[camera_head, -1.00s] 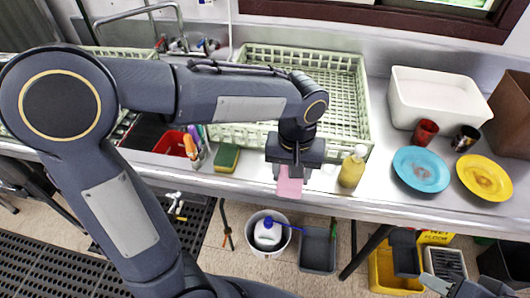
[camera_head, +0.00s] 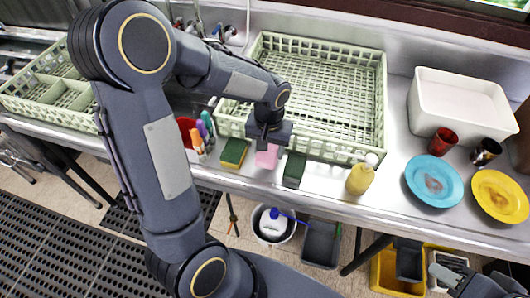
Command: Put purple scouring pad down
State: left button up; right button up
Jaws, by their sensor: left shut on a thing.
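The purple scouring pad (camera_head: 267,155) looks pink and sits below the fingers of my left gripper (camera_head: 268,143), which is shut on it. It is over the counter strip in front of the pale green dish rack (camera_head: 330,145). I cannot tell whether its lower edge touches the counter. A yellow-and-green sponge (camera_head: 233,153) lies just to its left. A dark green pad (camera_head: 294,170) is just to its right.
A yellow soap bottle (camera_head: 360,180) stands farther right, near the front edge. A blue plate (camera_head: 434,181), a yellow plate (camera_head: 500,196), a red cup (camera_head: 443,141) and a white tub (camera_head: 462,105) are at the right. Brushes (camera_head: 200,135) stand at the left. Bins are below the counter.

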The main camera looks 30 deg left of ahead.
aim_at(265, 156)
pick_arm(q)
jog(key=shift+w+a+f, duration=0.15)
jog(key=shift+a+f, duration=0.3)
jog(key=shift+f, duration=0.1)
jog(key=shift+w+a+f, duration=0.1)
jog(key=shift+a+f, duration=0.05)
jog(key=shift+f, duration=0.8)
jog(key=shift+a+f, duration=0.15)
jog(key=shift+f, duration=0.8)
jog(key=shift+f, duration=0.2)
jog(key=o, duration=0.9)
jog(key=shift+r, duration=0.15)
